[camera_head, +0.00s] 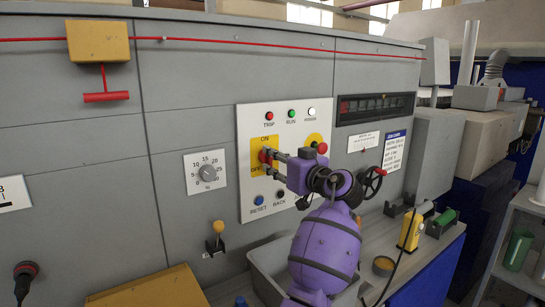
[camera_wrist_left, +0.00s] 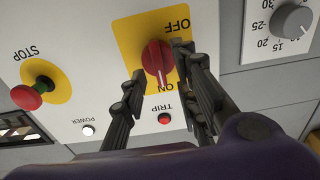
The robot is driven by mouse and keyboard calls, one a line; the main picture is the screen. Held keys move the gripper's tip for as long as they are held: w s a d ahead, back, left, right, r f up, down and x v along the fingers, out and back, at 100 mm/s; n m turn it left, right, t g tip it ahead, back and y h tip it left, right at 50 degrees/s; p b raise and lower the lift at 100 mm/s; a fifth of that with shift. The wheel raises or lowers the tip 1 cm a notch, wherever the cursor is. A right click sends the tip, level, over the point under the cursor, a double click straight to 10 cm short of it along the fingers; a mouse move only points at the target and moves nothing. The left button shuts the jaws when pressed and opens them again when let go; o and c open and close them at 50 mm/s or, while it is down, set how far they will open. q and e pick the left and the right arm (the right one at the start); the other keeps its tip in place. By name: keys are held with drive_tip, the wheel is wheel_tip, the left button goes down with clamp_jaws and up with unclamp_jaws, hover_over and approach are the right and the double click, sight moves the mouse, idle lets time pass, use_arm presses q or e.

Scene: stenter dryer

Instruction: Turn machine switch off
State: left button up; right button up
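The red rotary machine switch (camera_head: 263,157) sits on a yellow plate marked ON and OFF, on the white control panel (camera_head: 262,112). In the left wrist view, which is upside down, the red knob (camera_wrist_left: 157,56) has its white mark toward the ON label. My left gripper (camera_head: 272,158) reaches the switch from the right in the head view. In the left wrist view its fingers (camera_wrist_left: 158,66) are apart, one on each side of the knob. The right one is close to the knob; I cannot tell whether it touches. My right gripper is not in view.
A red STOP button (camera_wrist_left: 27,97) on yellow is near the switch. TRIP, RUN and POWER lamps are above, RESET (camera_head: 258,200) and BACK buttons below. A shelf with items runs below.

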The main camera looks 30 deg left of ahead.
use_arm(q)
drive_tip(key=shift+x, duration=0.75)
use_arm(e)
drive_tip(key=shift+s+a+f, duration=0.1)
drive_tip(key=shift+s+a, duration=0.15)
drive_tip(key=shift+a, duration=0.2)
use_arm(q)
clamp_jaws()
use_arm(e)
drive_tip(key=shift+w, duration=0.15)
use_arm(q)
drive_tip(key=shift+f, duration=0.1)
